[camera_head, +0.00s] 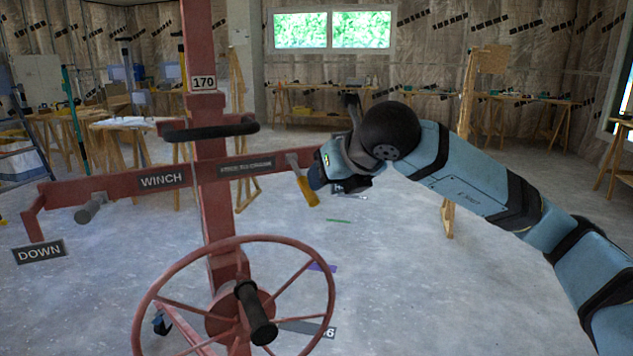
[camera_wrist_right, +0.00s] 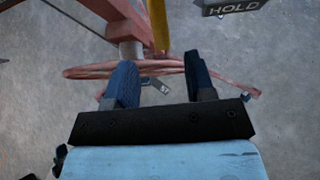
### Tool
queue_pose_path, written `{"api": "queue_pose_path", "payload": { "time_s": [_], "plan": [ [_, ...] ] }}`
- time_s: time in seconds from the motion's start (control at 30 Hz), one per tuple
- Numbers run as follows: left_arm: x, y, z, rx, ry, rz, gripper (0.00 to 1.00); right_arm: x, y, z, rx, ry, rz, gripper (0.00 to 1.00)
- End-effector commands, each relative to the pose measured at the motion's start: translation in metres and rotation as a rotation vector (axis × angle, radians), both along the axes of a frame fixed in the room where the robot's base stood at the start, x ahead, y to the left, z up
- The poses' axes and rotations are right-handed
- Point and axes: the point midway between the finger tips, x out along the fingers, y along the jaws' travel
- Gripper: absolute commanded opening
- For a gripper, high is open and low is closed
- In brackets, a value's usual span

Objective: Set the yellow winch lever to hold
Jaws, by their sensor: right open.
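The yellow winch lever (camera_head: 306,189) hangs from the right end of the red crossbar in the head view, tilted with its lower end to the right. My right gripper (camera_head: 317,178) is just right of the lever, partly hidden by its own wrist. In the right wrist view, my right gripper (camera_wrist_right: 160,68) is open, with dark blue fingers spread apart. The yellow lever (camera_wrist_right: 158,24) shows at the top, lined up with the gap between the fingertips; I cannot tell whether it touches them. A dark HOLD plate (camera_wrist_right: 234,7) is to its right. My left gripper is out of view.
The red winch frame has a WINCH label (camera_head: 162,179), a DOWN plate (camera_head: 39,252), a black-gripped bar (camera_head: 211,131) and a large red handwheel (camera_head: 327,291) below. Workbenches (camera_head: 318,88) line the back wall. The floor between is mostly clear.

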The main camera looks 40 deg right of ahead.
Motion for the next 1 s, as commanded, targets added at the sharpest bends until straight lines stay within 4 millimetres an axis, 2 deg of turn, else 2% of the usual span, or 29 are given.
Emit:
{"api": "queue_pose_path", "payload": {
  "time_s": [0.1,0.3,1.0],
  "plan": [
    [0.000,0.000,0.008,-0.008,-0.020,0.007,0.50,-0.018,0.000,0.016,-0.002,-0.002,0.000,0.50],
    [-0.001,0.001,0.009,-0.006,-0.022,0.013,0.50,-0.034,0.001,0.028,0.000,0.000,0.001,0.50],
    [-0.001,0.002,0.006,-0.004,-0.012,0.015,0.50,-0.037,0.001,0.030,0.000,0.001,0.000,0.50]
  ]
}}
